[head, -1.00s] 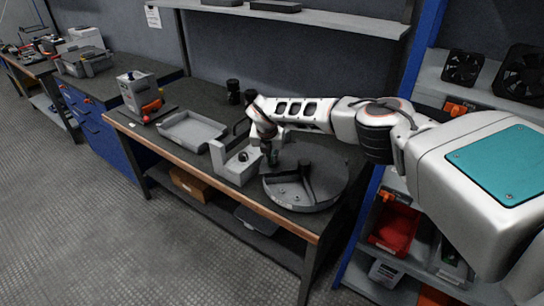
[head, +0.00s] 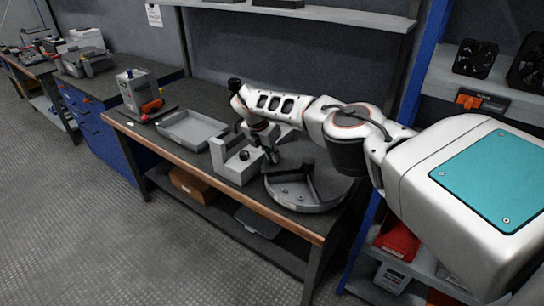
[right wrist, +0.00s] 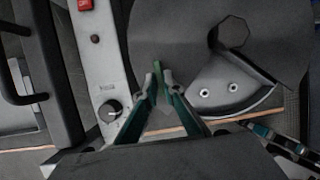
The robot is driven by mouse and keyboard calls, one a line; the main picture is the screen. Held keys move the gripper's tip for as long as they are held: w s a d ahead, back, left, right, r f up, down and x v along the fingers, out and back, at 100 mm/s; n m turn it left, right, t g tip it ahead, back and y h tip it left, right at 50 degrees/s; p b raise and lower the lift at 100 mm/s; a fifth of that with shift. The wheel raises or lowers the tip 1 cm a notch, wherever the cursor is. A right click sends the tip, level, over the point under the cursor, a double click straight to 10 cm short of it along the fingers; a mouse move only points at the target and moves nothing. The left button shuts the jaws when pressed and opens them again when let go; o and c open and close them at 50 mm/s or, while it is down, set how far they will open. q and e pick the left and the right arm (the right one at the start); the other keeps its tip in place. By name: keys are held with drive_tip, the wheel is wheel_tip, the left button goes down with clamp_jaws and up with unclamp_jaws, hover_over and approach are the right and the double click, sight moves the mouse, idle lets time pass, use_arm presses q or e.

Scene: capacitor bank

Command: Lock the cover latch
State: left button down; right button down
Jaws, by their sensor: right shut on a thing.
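My right gripper (head: 272,156) is over the bench, between the grey fixture and the round unit. In the right wrist view its fingers (right wrist: 162,82) are nearly together, shut on a thin green piece (right wrist: 157,70) that is mostly hidden. The round dark grey unit (head: 318,204) has a wedge-shaped opening; in the right wrist view its disc (right wrist: 180,35) lies just beyond the fingertips. I cannot pick out the cover latch with certainty.
The grey fixture (head: 226,166) with a black knob stands left of the round unit. A shallow grey tray (head: 190,132) lies beyond it. In the right wrist view a panel holds a red switch (right wrist: 85,5) and a knob (right wrist: 110,111). Shelving stands at the right.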

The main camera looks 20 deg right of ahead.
drive_tip(key=c, duration=2.2)
unclamp_jaws()
drive_tip(key=shift+o, duration=0.2)
drive_tip(key=v, duration=1.2)
